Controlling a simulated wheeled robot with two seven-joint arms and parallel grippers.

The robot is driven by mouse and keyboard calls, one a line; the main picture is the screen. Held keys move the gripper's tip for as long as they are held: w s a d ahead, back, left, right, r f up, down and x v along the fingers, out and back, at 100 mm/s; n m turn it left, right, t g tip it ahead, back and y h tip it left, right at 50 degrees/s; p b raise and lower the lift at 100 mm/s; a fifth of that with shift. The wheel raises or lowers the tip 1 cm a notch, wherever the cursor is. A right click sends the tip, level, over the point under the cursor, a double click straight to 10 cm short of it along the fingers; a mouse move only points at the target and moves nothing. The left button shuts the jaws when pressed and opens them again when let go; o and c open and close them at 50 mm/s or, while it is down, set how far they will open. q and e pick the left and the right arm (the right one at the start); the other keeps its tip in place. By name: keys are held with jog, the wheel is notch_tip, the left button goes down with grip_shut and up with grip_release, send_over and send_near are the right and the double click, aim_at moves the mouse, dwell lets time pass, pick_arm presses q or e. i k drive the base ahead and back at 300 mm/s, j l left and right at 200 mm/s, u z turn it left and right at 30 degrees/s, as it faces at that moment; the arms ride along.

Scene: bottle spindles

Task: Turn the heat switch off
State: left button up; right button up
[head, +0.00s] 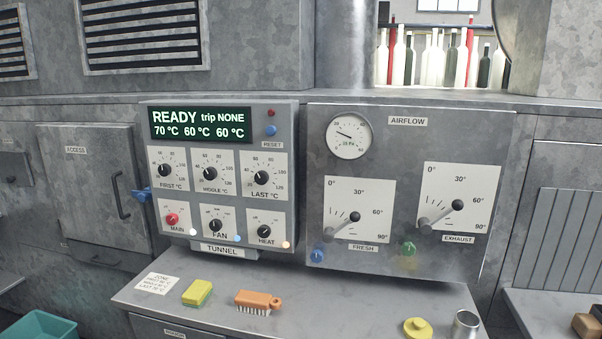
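The heat switch (265,231) is a small black rotary knob on a white plate, at the lower right of the grey TUNNEL panel (220,257). Its pointer is too small to read surely. A pale orange lamp (286,245) beside it looks lit. The fan knob (215,226) sits to its left, with a bluish lamp (237,239). The red main knob (171,219) is further left. The display (200,124) reads READY, trip NONE, 70, 60 and 60 °C. Neither of my grippers is in view.
Three temperature dials fill the row above. The AIRFLOW panel (300,200) with two levers is to the right. On the shelf below lie a yellow sponge (197,292), an orange brush (258,300), a yellow knob-like piece (417,328) and a metal cup (465,324).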

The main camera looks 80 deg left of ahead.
aim_at(265, 231)
jog(key=u, duration=3.3)
